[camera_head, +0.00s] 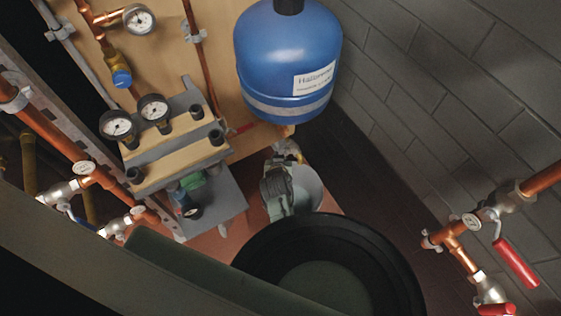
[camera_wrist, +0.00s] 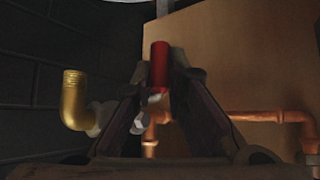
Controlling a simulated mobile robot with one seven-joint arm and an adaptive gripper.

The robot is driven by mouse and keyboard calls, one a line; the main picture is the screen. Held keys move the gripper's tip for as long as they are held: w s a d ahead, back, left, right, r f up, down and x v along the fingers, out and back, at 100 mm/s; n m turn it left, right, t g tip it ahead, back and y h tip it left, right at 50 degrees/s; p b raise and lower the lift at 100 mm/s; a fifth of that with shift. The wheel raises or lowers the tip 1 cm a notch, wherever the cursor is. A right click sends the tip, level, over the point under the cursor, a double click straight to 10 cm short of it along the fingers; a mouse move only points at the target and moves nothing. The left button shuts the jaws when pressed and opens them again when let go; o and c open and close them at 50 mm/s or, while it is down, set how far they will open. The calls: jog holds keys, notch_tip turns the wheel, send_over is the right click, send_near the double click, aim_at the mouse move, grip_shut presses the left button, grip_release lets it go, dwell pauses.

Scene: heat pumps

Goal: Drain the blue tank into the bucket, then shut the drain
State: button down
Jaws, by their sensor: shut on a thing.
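The blue tank (camera_head: 284,55) with a white label hangs against the wooden board in the head view. My gripper (camera_head: 283,155) is just below it, at the drain fitting. In the wrist view my gripper (camera_wrist: 160,85) is shut on the red handle (camera_wrist: 160,62) of the drain valve, between its two fingers. Water flow cannot be made out.
A pump block with gauges (camera_head: 172,142) stands left of the tank. Copper pipes and valves (camera_head: 68,188) run along the left. A pipe with red-handled valves (camera_head: 515,262) is at the right. The block wall (camera_head: 430,90) lies behind. Copper pipe (camera_wrist: 255,117) runs right of my fingers.

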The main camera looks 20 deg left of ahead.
jog(key=shift+w+r, duration=0.15)
jog(key=c, duration=1.6)
grip_release()
